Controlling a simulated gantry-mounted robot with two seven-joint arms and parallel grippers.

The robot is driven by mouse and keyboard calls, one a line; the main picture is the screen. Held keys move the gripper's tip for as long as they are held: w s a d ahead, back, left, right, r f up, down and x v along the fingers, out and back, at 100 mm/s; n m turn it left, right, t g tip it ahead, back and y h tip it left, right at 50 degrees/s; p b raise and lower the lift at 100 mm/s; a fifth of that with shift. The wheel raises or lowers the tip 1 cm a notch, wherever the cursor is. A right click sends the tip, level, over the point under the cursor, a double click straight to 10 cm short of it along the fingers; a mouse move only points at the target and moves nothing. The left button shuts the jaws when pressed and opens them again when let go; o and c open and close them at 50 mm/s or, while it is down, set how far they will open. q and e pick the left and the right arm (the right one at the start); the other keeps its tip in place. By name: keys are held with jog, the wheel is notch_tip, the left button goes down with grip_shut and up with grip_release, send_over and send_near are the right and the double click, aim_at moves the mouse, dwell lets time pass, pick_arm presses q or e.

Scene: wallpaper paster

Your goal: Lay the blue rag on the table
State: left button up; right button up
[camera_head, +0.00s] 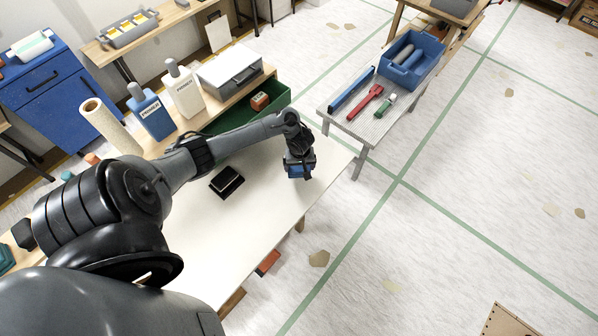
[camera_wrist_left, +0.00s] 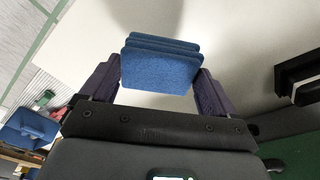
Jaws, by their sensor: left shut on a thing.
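The blue rag (camera_wrist_left: 160,68) is a folded, layered block held between the two dark fingers of my left gripper (camera_wrist_left: 155,85) in the left wrist view. In the head view my left gripper (camera_head: 300,168) points down over the far right part of the white table (camera_head: 262,215), and the blue rag (camera_head: 296,174) shows at its fingertips. I cannot tell whether the rag touches the table top. My right gripper is not in view.
A black block (camera_head: 227,181) lies on the table left of the gripper. A green drawer (camera_head: 250,108), a blue bottle (camera_head: 152,112), a white bottle (camera_head: 183,90) and a paper roll (camera_head: 108,126) stand behind. A grey side table (camera_head: 350,112) holds tools and a blue bin (camera_head: 412,62).

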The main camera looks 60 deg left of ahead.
aim_at(299, 168)
pick_arm(q)
jog(key=shift+f+b, duration=0.7)
jog(key=shift+f, duration=1.3)
jog(key=shift+f, duration=0.15)
jog(key=o, duration=0.8)
